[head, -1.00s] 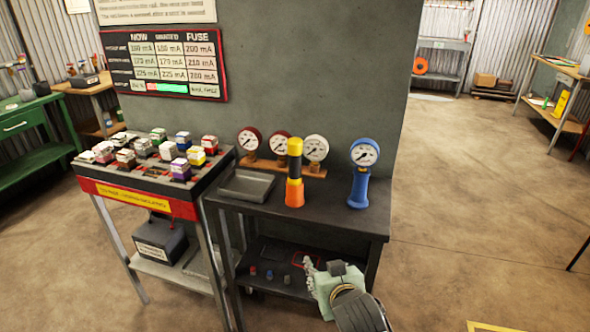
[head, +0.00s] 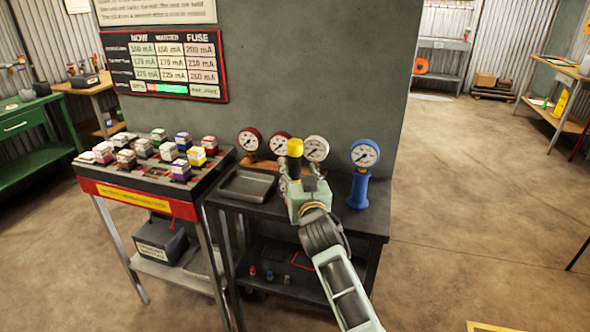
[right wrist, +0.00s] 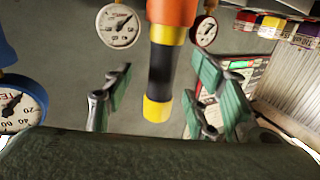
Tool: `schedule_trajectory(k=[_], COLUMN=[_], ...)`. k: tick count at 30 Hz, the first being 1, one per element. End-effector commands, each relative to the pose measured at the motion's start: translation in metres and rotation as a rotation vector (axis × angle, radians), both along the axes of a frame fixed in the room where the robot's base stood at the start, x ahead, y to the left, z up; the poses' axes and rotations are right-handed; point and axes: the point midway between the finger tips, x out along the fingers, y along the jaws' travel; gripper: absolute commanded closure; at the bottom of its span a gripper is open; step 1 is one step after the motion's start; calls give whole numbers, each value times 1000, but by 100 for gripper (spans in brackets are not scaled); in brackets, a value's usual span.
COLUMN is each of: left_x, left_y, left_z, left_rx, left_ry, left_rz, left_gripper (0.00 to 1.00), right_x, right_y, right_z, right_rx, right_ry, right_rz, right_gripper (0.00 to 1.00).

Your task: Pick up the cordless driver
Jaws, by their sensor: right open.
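The cordless driver looks to be the upright stick-shaped tool with a yellow top (head: 295,147), a black middle and an orange base, on the black bench (head: 362,222). My right gripper (head: 303,178) is in front of it and hides its lower part in the head view. In the right wrist view, the tool (right wrist: 160,70) appears upside down between the two spread fingers of my open right gripper (right wrist: 162,85). A gap shows on both sides, with no finger seen touching it. My left gripper is not in view.
A blue-handled gauge (head: 360,187) stands right of the tool. Several round gauges on a wooden rack (head: 262,164) stand behind it, close to the wall. An empty grey tray (head: 247,185) lies to the left. The floor at right is open.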

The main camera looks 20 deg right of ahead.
Motion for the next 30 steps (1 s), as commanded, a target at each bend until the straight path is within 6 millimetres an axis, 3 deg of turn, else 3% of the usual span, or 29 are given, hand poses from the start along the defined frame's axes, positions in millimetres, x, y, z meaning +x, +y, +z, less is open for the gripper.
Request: schedule_trajectory(k=[9,19,30], left_x=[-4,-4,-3], left_y=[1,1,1], left_z=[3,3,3], left_rx=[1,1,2], left_ry=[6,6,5], left_rz=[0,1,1], left_gripper=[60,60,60], right_x=[35,38,38], right_y=[-2,-2,-2], right_z=[-3,-4,-4], right_rx=[0,0,0], right_ry=[1,1,1], right_rz=[0,0,0], right_gripper=[48,48,80])
